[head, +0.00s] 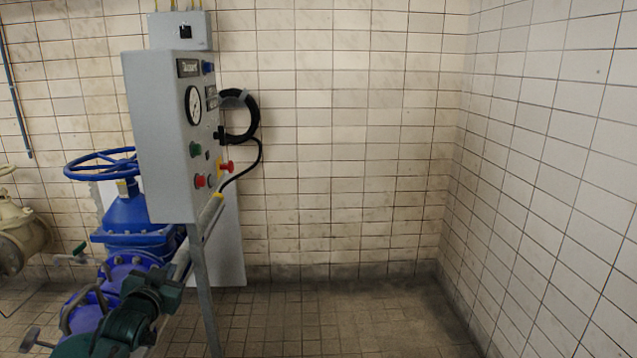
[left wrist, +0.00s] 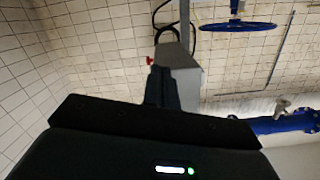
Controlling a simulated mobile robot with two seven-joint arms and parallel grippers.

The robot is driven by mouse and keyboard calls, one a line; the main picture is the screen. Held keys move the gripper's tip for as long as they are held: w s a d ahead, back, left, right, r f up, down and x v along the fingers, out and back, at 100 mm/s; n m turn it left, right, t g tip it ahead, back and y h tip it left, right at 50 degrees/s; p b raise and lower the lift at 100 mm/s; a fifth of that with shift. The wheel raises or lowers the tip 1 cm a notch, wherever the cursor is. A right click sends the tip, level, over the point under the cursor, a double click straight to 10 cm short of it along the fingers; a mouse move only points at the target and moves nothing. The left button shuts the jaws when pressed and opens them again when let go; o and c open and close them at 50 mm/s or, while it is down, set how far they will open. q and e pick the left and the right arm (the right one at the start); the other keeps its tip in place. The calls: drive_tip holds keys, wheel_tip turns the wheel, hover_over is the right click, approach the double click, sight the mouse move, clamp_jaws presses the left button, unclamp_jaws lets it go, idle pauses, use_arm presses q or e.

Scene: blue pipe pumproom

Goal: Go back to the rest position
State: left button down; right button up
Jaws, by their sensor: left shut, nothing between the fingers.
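My left arm comes in from the lower left in the head view. Its left gripper (head: 214,203) is shut and empty, with its tip in front of the lower right edge of the grey control box (head: 158,140). The tip lies just below the red side button (head: 228,167) and looks apart from it. In the left wrist view the picture is upside down. The dark shut fingers (left wrist: 160,85) stand in front of the control box (left wrist: 187,78), close to the red button (left wrist: 150,61). My right gripper is out of view.
A blue handwheel (head: 100,164) on a blue valve (head: 130,218) stands left of the box. A thin grey post (head: 207,300) is under the box. A black cable coil (head: 240,115) hangs at its right. The tiled floor (head: 330,320) to the right is clear.

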use_arm(q)
drive_tip(key=s+d+f+m+g+h, duration=0.1)
drive_tip(key=s+d+f+g, duration=0.1)
drive_tip(key=s+d+f, duration=0.55)
drive_tip(key=s+d+f+g+h, duration=0.15)
drive_tip(key=s+d+f, duration=0.25)
drive_tip(key=s+f, duration=0.6)
drive_tip(key=s+d+f+g+h, duration=0.1)
drive_tip(key=s+d+f, duration=0.1)
drive_tip(key=s, duration=0.8)
drive_tip(key=s+d+f+n+g+h, duration=0.1)
drive_tip(key=s+d+f, duration=0.1)
drive_tip(key=s+d, duration=0.3)
drive_tip(key=s, duration=0.4)
drive_tip(key=shift+s+d, duration=0.15)
drive_tip(key=shift+s, duration=0.25)
